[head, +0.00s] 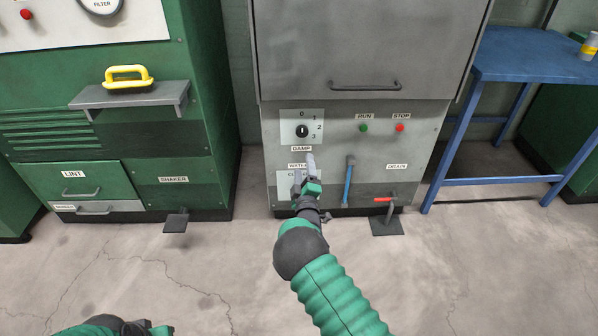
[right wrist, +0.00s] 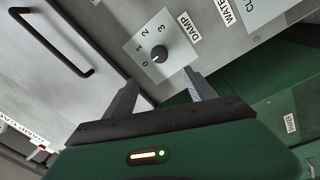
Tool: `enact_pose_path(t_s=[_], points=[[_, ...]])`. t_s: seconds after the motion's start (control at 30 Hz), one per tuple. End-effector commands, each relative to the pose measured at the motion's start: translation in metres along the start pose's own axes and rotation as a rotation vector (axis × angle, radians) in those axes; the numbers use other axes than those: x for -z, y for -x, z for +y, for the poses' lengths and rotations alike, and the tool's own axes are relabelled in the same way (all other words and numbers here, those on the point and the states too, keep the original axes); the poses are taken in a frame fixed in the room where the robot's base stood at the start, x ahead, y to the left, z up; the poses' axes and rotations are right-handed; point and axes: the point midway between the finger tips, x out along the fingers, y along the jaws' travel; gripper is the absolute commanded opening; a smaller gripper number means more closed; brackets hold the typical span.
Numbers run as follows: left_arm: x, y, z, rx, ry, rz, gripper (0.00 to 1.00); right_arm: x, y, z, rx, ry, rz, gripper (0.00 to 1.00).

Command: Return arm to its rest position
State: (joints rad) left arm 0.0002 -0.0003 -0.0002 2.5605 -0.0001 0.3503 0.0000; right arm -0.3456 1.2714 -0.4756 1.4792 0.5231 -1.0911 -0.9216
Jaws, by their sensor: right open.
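My right arm (head: 335,295) reaches forward to the grey machine. Its gripper (head: 304,173) is open and empty in front of the lower panel, by the WATER label, below the DAMP dial (head: 302,131). In the right wrist view the two fingers (right wrist: 160,94) stand apart with nothing between them, and the dial (right wrist: 159,54) shows beyond them. The dial's mark points at about 0. Part of my left arm (head: 108,326) shows at the bottom left edge; its fingers cannot be made out.
The grey machine has a blue lever (head: 348,180), a red-handled drain lever (head: 383,201), a pedal (head: 387,225) and a door handle (head: 364,86). A green machine (head: 208,110) with a shelf (head: 90,98) stands left, a blue table (head: 530,60) right. The near floor is clear.

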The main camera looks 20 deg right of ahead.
Motion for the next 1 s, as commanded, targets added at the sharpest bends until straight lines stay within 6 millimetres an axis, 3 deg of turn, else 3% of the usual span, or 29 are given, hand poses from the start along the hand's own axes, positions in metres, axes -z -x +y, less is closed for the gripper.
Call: enact_pose_path(t_s=[0.5,0.67,0.77,0.87,1.0], points=[[0.0,-0.001,0.0,0.0,-0.001,0.001,0.36,-0.001,0.0,0.001,0.001,-0.001,-0.001,0.64],[0.0,0.0,0.0,0.0,0.0,0.0,0.36,-0.02,0.007,0.012,0.114,-0.138,-0.124,0.64],[0.0,0.001,0.0,0.0,0.0,0.0,0.36,-0.037,0.042,0.017,0.296,-0.349,-0.301,0.64],[0.001,0.001,0.0,0.0,0.0,0.0,0.36,-0.036,0.109,0.017,0.511,-0.563,-0.493,0.64],[0.001,0.002,0.0,0.0,0.0,0.001,0.36,-0.024,0.219,0.022,0.751,-0.728,-0.722,0.64]])
